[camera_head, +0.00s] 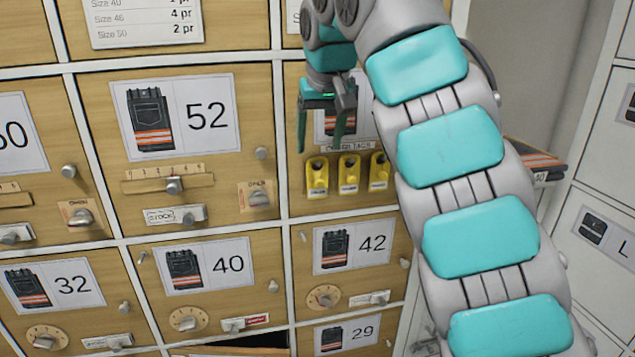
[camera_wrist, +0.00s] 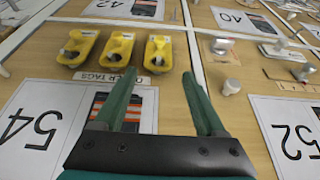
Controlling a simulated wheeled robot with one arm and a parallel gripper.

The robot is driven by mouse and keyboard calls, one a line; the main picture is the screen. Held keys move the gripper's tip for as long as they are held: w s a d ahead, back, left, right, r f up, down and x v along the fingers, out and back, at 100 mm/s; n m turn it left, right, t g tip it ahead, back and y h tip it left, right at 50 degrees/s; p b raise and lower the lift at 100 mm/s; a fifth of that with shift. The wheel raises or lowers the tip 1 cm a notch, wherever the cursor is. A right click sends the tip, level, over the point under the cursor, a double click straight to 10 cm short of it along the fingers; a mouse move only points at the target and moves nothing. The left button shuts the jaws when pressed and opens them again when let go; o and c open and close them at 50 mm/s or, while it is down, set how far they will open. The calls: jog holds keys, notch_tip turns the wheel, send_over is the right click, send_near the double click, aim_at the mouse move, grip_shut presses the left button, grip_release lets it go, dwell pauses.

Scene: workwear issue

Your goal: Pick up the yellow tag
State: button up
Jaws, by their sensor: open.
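Three yellow tags hang in a row on small hooks on a wooden panel: a left one (camera_head: 317,180), a middle one (camera_head: 348,176) and a right one (camera_head: 379,173) beside my arm. The wrist view shows them upside down as a left tag (camera_wrist: 78,48), a middle tag (camera_wrist: 116,50) and a right tag (camera_wrist: 158,54). My gripper (camera_head: 321,142) is open and empty, just above the tags in the head view. In the wrist view its fingers (camera_wrist: 160,76) point towards the row, nearest the right-hand tag, with nothing between them.
A tags label (camera_wrist: 118,80) sits by the row. Around it are drawer fronts with size cards, such as 52 (camera_head: 207,116) and 42 (camera_head: 372,243), plus protruding knobs and dials (camera_head: 323,297). An open slot (camera_head: 250,340) shows low down. A white cabinet (camera_head: 605,215) stands right.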

aim_at(318, 162)
jog(key=shift+f, duration=0.15)
jog(key=shift+b+x, duration=0.75)
jog(key=shift+x, duration=1.8)
jog(key=shift+d, duration=0.15)
grip_shut()
